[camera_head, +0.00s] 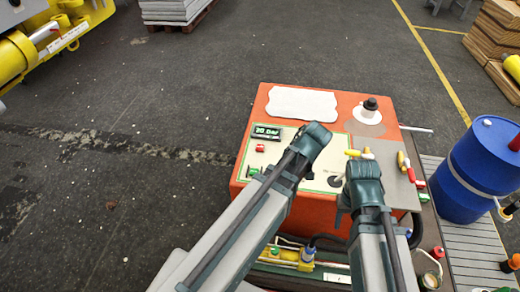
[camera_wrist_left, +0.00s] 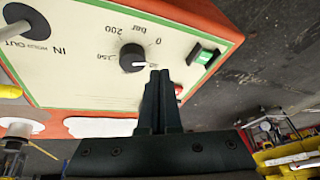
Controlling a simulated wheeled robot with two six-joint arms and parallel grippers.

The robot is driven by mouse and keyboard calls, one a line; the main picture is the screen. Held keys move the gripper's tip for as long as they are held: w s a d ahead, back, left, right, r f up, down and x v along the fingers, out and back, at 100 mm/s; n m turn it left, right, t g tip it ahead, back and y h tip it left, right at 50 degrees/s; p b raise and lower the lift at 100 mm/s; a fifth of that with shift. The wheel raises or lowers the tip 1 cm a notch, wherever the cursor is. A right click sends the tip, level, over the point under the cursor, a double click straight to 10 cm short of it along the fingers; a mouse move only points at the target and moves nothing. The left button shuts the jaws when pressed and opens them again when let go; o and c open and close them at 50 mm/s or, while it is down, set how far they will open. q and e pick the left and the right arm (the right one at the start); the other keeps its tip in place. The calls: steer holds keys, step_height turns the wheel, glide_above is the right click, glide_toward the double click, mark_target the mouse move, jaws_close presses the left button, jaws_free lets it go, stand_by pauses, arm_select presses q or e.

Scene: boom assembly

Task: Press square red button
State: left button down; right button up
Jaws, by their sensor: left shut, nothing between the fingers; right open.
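The red button (camera_head: 260,148) is a small red block on the pale panel of the orange console, below the green-lit display. In the left wrist view the red button (camera_wrist_left: 179,91) shows only in part, just right of my left fingers, which hide some of it. My left gripper (camera_wrist_left: 159,72) is shut and empty, its tips in front of the panel near the black dial (camera_wrist_left: 132,58). I cannot tell whether it touches anything. In the head view its wrist covers part of the panel. My right gripper (camera_head: 361,168) is open over the right side of the console.
A green switch (camera_wrist_left: 204,57) sits by the panel edge. The display (camera_head: 267,132) reads about 20 bar. Yellow and red handles (camera_head: 404,165) and a black-capped knob (camera_head: 370,106) stand at the console's right. A blue barrel (camera_head: 474,175) stands further right.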

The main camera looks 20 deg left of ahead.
mark_target(262, 149)
arm_select(q)
steer(key=w+a+r+n+t+y, duration=0.1)
steer(key=w+a+n, duration=0.4)
steer(key=a+n, duration=0.1)
steer(key=w+a+r+n+t+y+b, duration=0.1)
steer(key=w+a+r+n+y, duration=0.1)
steer(key=w+a+n, duration=0.3)
steer(key=a+n, duration=0.1)
steer(key=a, duration=0.2)
steer(key=shift+w+a+t+y, duration=0.25)
steer(key=shift+t+y, duration=0.05)
steer(key=shift+f+b, duration=0.15)
steer(key=shift+b, duration=0.15)
step_height(262, 149, down, 9)
steer(key=b, duration=0.8)
steer(key=shift+b, duration=0.35)
stand_by(0.4)
steer(key=shift+f+b, duration=0.25)
steer(key=shift+b, duration=0.15)
steer(key=shift+f+b, duration=0.5)
steer(key=shift+b, duration=0.05)
stand_by(0.6)
steer(key=shift+r, duration=0.1)
stand_by(0.3)
steer(key=shift+r+p, duration=0.85)
steer(key=shift+p, duration=0.1)
